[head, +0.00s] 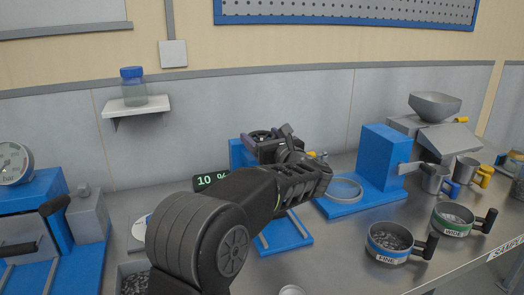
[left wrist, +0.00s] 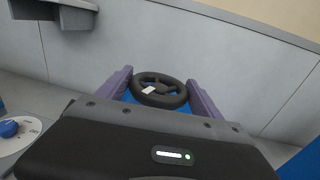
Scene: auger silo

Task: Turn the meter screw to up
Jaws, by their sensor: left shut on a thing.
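The meter screw's black handwheel (left wrist: 160,90) shows in the left wrist view, with spokes and a white mark left of and below its hub. My left gripper (left wrist: 162,94) has its purple fingers on either side of the wheel and is shut on it. In the head view my left gripper (head: 264,142) is at the top of the blue stand (head: 283,236), and my arm hides most of the stand. A display (head: 210,180) beside it reads 10 %. My right gripper is not in view.
A blue press-like unit (head: 385,160) stands to the right, with a clear round dish (head: 345,189) on its base. Sieves marked FINE (head: 388,257) and WIDE (head: 453,231) sit near the front edge. A shelf (head: 138,107) with a jar is on the wall.

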